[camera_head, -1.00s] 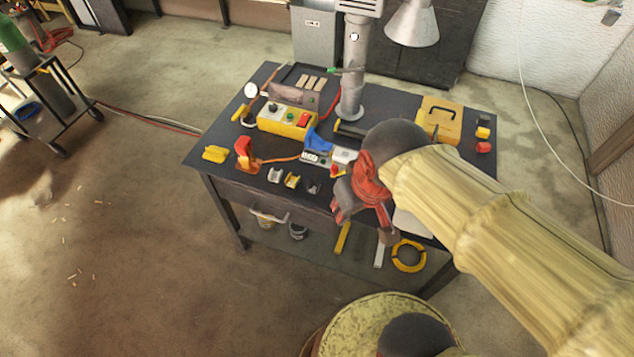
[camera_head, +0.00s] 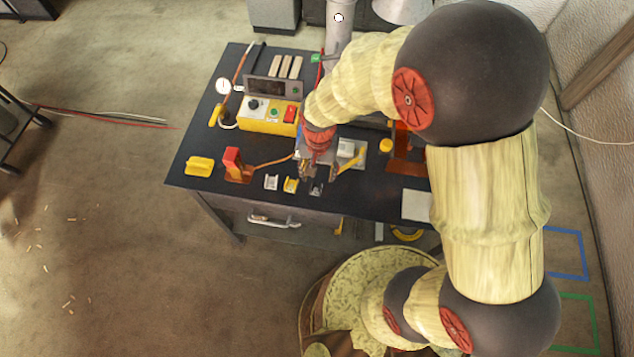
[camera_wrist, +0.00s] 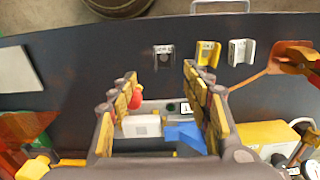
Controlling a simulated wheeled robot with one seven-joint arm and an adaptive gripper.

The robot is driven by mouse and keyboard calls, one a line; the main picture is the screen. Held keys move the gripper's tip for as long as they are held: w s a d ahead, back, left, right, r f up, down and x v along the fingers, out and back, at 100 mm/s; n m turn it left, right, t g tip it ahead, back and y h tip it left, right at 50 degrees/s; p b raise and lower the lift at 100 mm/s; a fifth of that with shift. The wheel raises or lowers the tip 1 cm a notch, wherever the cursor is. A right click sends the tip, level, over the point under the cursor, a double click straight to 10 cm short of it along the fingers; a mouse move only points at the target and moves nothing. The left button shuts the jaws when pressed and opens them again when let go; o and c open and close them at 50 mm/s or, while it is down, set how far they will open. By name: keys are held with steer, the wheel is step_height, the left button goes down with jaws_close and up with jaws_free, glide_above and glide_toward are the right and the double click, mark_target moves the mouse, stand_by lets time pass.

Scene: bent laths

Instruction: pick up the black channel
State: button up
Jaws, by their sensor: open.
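The black channel (camera_head: 316,188) stands on the dark bench near its front edge, the rightmost of a row of three small channels. In the wrist view the black channel (camera_wrist: 163,57) shows beyond the fingertips, roughly between their lines. A yellow channel (camera_wrist: 207,53) and a silver-white channel (camera_wrist: 241,51) stand beside it. My gripper (camera_wrist: 156,86) is open, its two yellow-padded fingers spread with nothing held between them. In the head view my gripper (camera_head: 318,170) is above the bench, just behind the channels, partly hidden by my arm.
A white block with a blue part (camera_wrist: 185,135) lies beneath the fingers. A red-and-orange device (camera_head: 236,165) stands left of the channels and a yellow control box (camera_head: 268,118) behind. A white sheet (camera_head: 415,205) lies at right. The bench between the channels and front edge is clear.

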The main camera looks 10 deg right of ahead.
mark_target(316, 189)
steer(key=shift+w+d+f, duration=0.1)
steer(key=shift+w+f, duration=0.15)
steer(key=shift+f, duration=0.7)
steer(key=f, duration=0.1)
steer(key=f+b, duration=0.1)
steer(key=f, duration=0.1)
steer(key=a+f, duration=0.1)
steer(key=f, duration=0.1)
steer(key=shift+s+f, duration=0.15)
steer(key=shift+s, duration=0.2)
steer(key=shift+w+f+b, duration=0.1)
steer(key=shift+f+b, duration=0.2)
steer(key=shift+f, duration=0.05)
steer(key=shift+c, duration=1.4)
steer(key=c, duration=0.9)
